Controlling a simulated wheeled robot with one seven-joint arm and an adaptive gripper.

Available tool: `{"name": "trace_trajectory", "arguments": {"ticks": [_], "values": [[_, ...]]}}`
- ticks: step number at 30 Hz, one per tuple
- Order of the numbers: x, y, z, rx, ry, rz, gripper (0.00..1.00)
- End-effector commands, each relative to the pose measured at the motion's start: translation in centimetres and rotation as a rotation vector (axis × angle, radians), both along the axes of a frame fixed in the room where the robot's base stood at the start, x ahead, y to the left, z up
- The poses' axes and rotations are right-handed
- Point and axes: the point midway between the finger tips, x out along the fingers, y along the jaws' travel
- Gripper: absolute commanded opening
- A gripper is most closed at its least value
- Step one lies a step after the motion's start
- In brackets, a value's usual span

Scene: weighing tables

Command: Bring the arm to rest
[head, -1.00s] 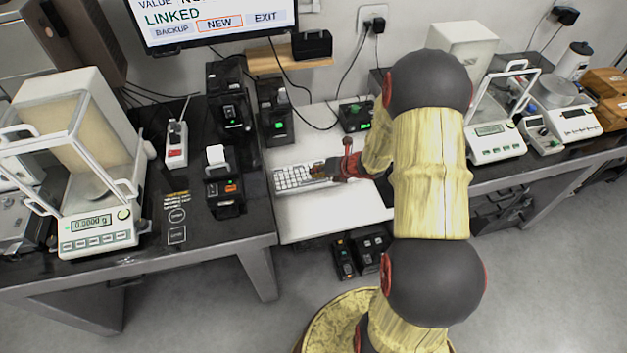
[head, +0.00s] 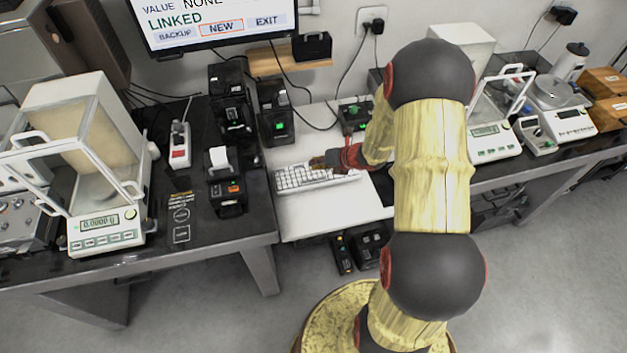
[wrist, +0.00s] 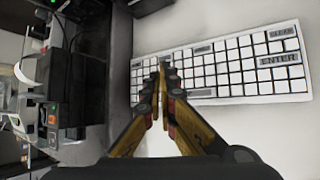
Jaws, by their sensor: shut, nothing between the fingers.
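My gripper (head: 322,163) is over the white keyboard (head: 290,179) on the white desk section, near the keyboard's upper right part in the head view. In the wrist view my gripper (wrist: 161,75) has its two fingers together with nothing between them. The keyboard (wrist: 230,68) lies beyond the fingertips in that view. I cannot tell whether the fingertips touch the keys. My arm reaches across the right half of the desk and hides part of it.
A balance (head: 104,236) with a glass draft shield stands on the dark left table, beside a small printer (head: 227,187). A second balance (head: 491,141) is on the right table. A monitor (head: 215,24) reads "LINKED". Open floor lies in front.

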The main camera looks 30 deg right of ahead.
Motion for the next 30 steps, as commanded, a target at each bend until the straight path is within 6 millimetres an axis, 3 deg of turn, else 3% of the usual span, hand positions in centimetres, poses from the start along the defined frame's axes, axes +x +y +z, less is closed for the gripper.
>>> {"name": "trace_trajectory", "arguments": {"ticks": [12,17,20,23,26,30], "values": [[0.0,0.0,0.0,-0.004,-0.001,0.004,0.00],[0.0,0.2,0.1,-0.066,-0.030,0.081,0.00],[-1.1,1.7,-0.3,-0.157,-0.056,0.253,0.00],[-3.6,4.3,-0.7,-0.263,-0.088,0.511,0.00],[-6.0,6.4,0.6,-0.384,-0.152,0.781,0.00],[-9.7,9.8,4.5,-0.589,-0.283,1.223,0.00]]}}
